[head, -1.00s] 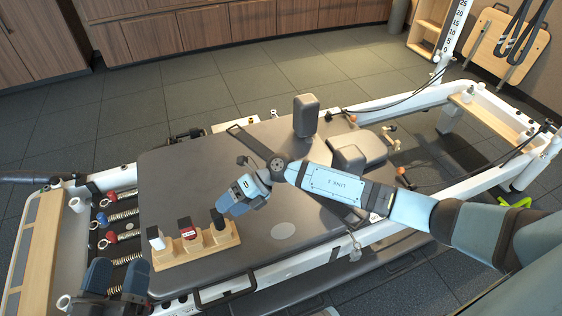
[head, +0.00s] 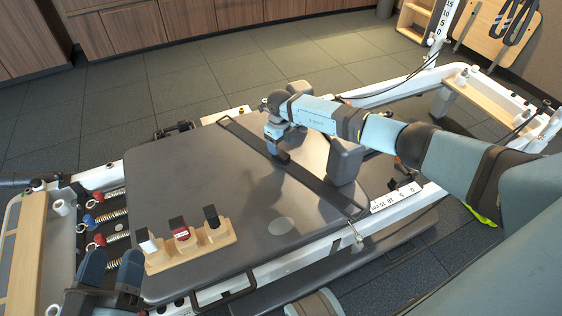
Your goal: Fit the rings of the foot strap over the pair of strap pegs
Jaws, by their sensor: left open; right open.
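The foot strap, a long dark band (head: 308,178), lies diagonally across the grey carriage pad from its far edge to its near right edge. Its far end (head: 226,121) shows a loop; its near end (head: 356,211) is small and hard to make out. My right gripper (head: 279,154) points down at the strap's middle, its fingers open at the band; I cannot tell whether they touch it. My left gripper (head: 105,277) is open and empty at the lower left. Two white pegs, one far (head: 62,207) and one near (head: 68,300), stand on the left end platform, possibly the strap pegs.
A wooden rack (head: 190,247) with white, red and black handled pieces sits on the pad's near left corner. Coloured springs (head: 103,218) lie left of the pad. Shoulder blocks (head: 345,160) stand at right. The pad's left middle is clear.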

